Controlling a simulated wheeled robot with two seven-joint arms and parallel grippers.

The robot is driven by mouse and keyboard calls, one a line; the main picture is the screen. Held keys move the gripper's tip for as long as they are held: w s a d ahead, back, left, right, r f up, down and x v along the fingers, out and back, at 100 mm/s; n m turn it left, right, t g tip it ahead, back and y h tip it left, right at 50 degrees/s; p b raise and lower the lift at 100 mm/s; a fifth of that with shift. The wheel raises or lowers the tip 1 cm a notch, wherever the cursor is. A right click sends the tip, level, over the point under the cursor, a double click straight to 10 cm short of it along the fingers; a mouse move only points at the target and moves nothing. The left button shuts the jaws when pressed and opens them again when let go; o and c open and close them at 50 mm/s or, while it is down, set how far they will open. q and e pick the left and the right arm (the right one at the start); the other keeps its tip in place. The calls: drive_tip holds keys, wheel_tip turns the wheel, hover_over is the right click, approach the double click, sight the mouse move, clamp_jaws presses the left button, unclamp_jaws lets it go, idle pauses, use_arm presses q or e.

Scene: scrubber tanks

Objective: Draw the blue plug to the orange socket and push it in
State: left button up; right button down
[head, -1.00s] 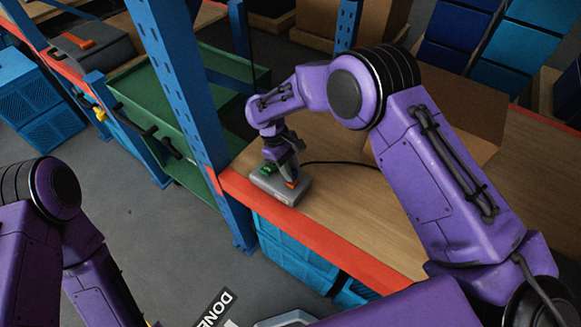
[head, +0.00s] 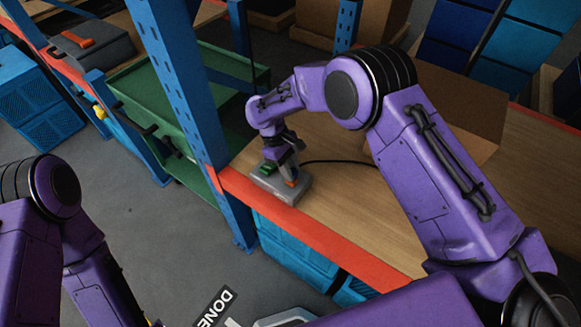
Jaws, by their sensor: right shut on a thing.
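A grey socket box (head: 268,184) sits near the orange front edge of the wooden shelf. It has a green part (head: 267,168) on its left and the orange socket (head: 291,181) at its right front. My right gripper (head: 288,172) points down over the box, close behind the orange socket. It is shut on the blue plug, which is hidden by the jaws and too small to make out. A black cable (head: 335,162) runs right from the gripper. I cannot tell whether the plug touches the socket. My left arm shows at the lower left; its gripper is out of view.
A blue upright post (head: 180,80) stands left of the box. An open cardboard box (head: 450,110) stands behind my right arm. A green cart (head: 165,100) is beyond the post. Blue crates (head: 295,250) sit below the shelf. The wood right of the socket box is mostly clear.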

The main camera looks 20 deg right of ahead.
drive_tip(key=shift+f+b, duration=0.35)
drive_tip(key=shift+f, duration=0.4)
drive_tip(key=shift+c, duration=1.8)
unclamp_jaws()
drive_tip(key=shift+r, duration=0.15)
